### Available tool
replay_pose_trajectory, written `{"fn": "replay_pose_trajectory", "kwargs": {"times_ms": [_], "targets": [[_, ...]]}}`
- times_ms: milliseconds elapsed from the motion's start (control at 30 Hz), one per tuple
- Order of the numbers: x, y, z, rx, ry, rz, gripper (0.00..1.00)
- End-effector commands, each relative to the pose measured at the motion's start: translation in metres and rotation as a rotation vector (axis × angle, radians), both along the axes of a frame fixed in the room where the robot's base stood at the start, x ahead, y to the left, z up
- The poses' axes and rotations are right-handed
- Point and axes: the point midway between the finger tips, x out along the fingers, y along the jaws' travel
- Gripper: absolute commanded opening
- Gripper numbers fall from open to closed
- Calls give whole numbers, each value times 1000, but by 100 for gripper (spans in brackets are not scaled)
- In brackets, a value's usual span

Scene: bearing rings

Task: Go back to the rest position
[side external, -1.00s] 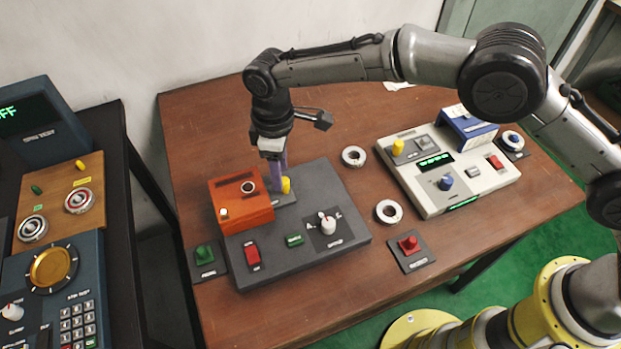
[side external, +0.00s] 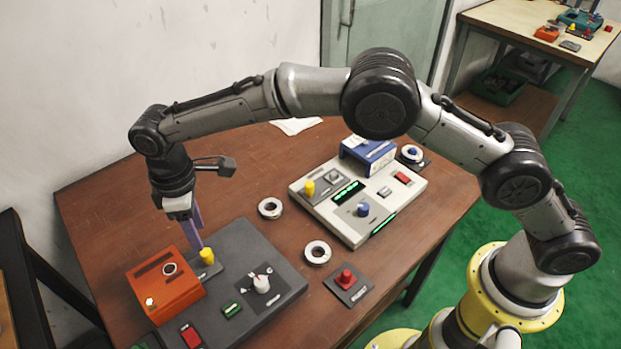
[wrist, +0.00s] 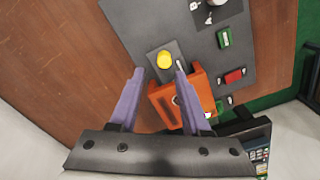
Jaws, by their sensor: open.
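My gripper (side external: 198,238) has purple fingers and points down beside the yellow knob (side external: 207,256) at the orange box (side external: 165,285) on the dark grey panel (side external: 240,240). In the wrist view the fingers of my gripper (wrist: 159,73) stand apart with nothing held between them. The yellow knob (wrist: 164,60) shows just past the tips, and the orange box (wrist: 197,92) lies partly behind the right finger. One silver ring (side external: 270,208) and a second silver ring (side external: 317,252) lie on the brown table. Whether a finger touches the knob cannot be told.
A light grey device (side external: 357,205) with a blue block (side external: 368,152) stands to the right. A red knob (side external: 345,278) on a small plate sits near the front edge. A ring on a plate (side external: 411,153) is at the far right. The table's back left is clear.

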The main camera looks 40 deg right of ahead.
Motion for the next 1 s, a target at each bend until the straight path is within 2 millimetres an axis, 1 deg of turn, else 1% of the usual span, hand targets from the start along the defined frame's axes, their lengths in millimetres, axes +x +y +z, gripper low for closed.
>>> {"fn": "replay_pose_trajectory", "kwargs": {"times_ms": [33, 67, 133, 167, 200, 233, 300, 367, 400, 467, 500, 567, 600, 667, 733, 800, 867, 900, 967, 1000], "targets": [[10, -7, 17, 19, -24, -20, 48], [15, -11, 28, 30, -39, -31, 48], [27, -28, 62, 61, -79, -65, 48], [31, -38, 78, 73, -97, -84, 48], [35, -54, 100, 87, -119, -110, 48], [36, -68, 117, 97, -136, -130, 48], [34, -99, 151, 117, -171, -176, 48], [29, -125, 177, 132, -198, -217, 48], [23, -142, 192, 139, -215, -244, 48], [13, -167, 213, 152, -243, -287, 48], [5, -184, 226, 161, -261, -316, 48], [-9, -208, 243, 172, -287, -361, 48], [-20, -223, 252, 179, -302, -390, 48], [-38, -245, 265, 188, -327, -434, 48], [-61, -269, 275, 198, -355, -488, 48], [-87, -291, 282, 207, -383, -541, 48], [-109, -307, 284, 215, -405, -589, 48], [-125, -318, 284, 219, -418, -620, 48], [-148, -332, 281, 226, -439, -667, 48], [-165, -340, 278, 230, -452, -698, 48]]}}
